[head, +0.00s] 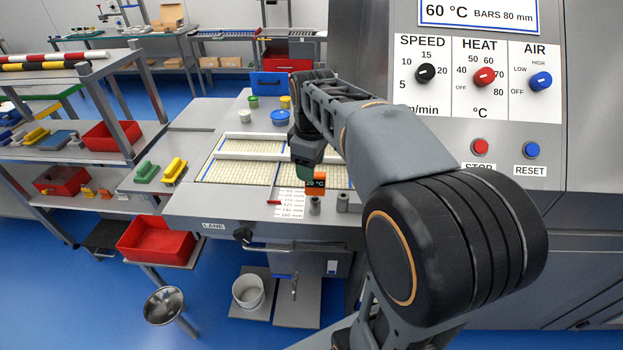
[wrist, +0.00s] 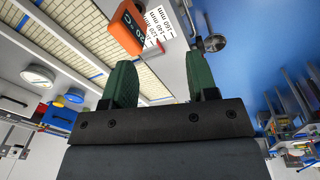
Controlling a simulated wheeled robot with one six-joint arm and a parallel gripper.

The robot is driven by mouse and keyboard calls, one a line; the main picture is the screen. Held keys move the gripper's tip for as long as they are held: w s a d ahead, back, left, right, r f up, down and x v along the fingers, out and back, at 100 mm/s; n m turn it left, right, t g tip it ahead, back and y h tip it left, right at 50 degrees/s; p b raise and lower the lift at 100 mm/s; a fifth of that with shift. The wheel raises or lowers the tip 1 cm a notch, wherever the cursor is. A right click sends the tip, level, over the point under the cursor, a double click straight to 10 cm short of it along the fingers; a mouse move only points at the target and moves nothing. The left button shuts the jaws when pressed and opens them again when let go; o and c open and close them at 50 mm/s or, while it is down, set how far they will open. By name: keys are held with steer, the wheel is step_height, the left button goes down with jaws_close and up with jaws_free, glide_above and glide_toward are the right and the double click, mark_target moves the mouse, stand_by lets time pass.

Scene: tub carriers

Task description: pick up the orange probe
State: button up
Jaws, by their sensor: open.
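The orange probe (head: 317,187) stands at the front of the bench, with a dark display reading 20 °C. It also shows in the wrist view (wrist: 124,30), just beyond the tip of the left green finger. My gripper (head: 304,172) is above and beside the probe in the head view. In the wrist view my gripper (wrist: 161,78) has its two green fingers apart with nothing between them. The probe's lower end is hard to make out.
A white mm card (head: 290,203) and a red stick (head: 273,202) lie near the probe. Two small grey cylinders (head: 315,206) (head: 342,202) stand close by. Tiled lanes (head: 240,170) lie behind. The control panel (head: 478,90) rises at the right. The bench's left front is clear.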

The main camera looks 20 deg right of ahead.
steer(key=w+d+r+n, duration=0.1)
steer(key=w, duration=0.1)
steer(key=w+d+r+n+g+p, duration=0.1)
steer(key=d+n, duration=0.1)
steer(key=shift+w+r, duration=0.1)
steer(key=shift+w, duration=0.25)
glide_above(315, 184)
steer(key=shift+n, duration=0.3)
steer(key=f, duration=0.7)
steer(key=shift+w+d+f, duration=0.15)
steer(key=shift+w+d, duration=0.1)
steer(key=shift+w, duration=0.1)
steer(key=shift+w+f+p, duration=0.15)
steer(key=shift+f+p, duration=0.6)
steer(key=shift+f, duration=2.25)
jaws_close()
